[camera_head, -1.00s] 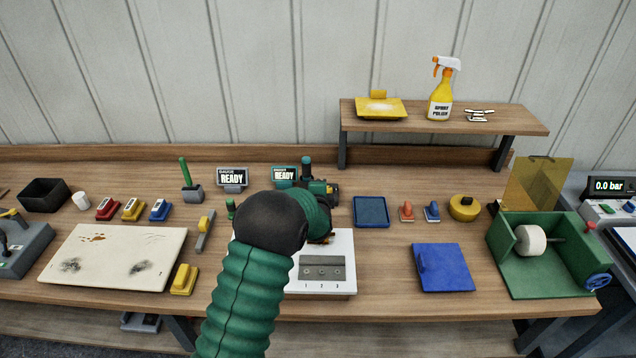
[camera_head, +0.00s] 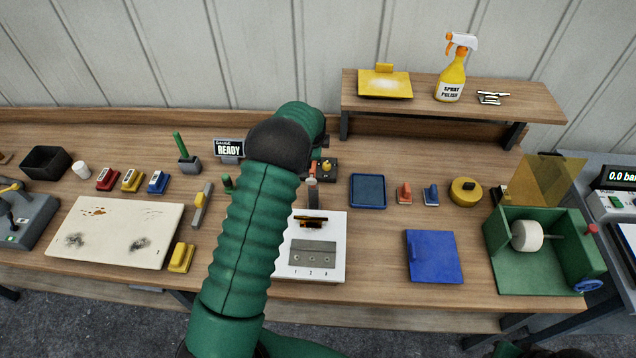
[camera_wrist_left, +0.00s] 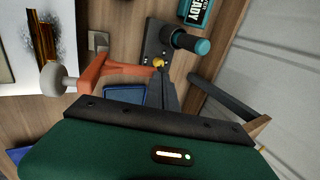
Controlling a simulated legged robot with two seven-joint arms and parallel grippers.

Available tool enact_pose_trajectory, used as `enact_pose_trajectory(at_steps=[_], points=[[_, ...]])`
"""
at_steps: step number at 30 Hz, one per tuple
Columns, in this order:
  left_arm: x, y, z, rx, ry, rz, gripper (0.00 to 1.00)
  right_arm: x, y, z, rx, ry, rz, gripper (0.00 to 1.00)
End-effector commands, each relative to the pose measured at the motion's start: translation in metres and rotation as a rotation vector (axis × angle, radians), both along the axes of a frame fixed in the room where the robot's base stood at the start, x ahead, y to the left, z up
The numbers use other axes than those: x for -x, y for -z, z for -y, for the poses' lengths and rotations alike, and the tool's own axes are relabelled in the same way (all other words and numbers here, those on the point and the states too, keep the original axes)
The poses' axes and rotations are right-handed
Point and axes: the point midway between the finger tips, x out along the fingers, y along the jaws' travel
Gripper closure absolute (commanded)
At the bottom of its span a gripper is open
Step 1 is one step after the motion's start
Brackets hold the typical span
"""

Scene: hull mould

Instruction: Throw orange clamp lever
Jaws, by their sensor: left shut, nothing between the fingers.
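In the head view only a small orange part (camera_head: 312,169) shows, behind the white plate (camera_head: 335,250). My left gripper (camera_wrist_left: 162,72) is shut and empty in the left wrist view. Its narrow dark fingers lie to the right of the lever, over the black box with the yellow knob (camera_wrist_left: 158,62); I cannot tell whether they touch anything. In the head view my own arm hides most of the gripper. My right gripper is not in view.
A teal-capped cylinder (camera_wrist_left: 190,43) stands up from the black box. A blue tray (camera_head: 368,190) and small orange and blue blocks lie to the right. A green machine (camera_head: 545,255) stands at the far right. Bare wood lies around the blue panel (camera_head: 434,257).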

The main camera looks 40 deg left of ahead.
Motion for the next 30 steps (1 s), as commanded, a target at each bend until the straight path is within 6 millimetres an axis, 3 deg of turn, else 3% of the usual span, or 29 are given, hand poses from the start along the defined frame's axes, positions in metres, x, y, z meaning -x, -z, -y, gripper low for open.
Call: enact_pose_trajectory(at_steps=[9, 25, 30], points=[[-0.003, 0.009, -0.005, 0.001, -0.001, -0.001, 1.00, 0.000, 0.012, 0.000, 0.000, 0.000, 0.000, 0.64], [-0.005, 0.010, -0.005, 0.002, 0.000, -0.001, 1.00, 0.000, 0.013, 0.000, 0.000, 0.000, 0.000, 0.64], [-0.007, -0.007, 0.000, 0.001, 0.002, 0.002, 1.00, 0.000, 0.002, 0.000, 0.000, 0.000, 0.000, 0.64]])
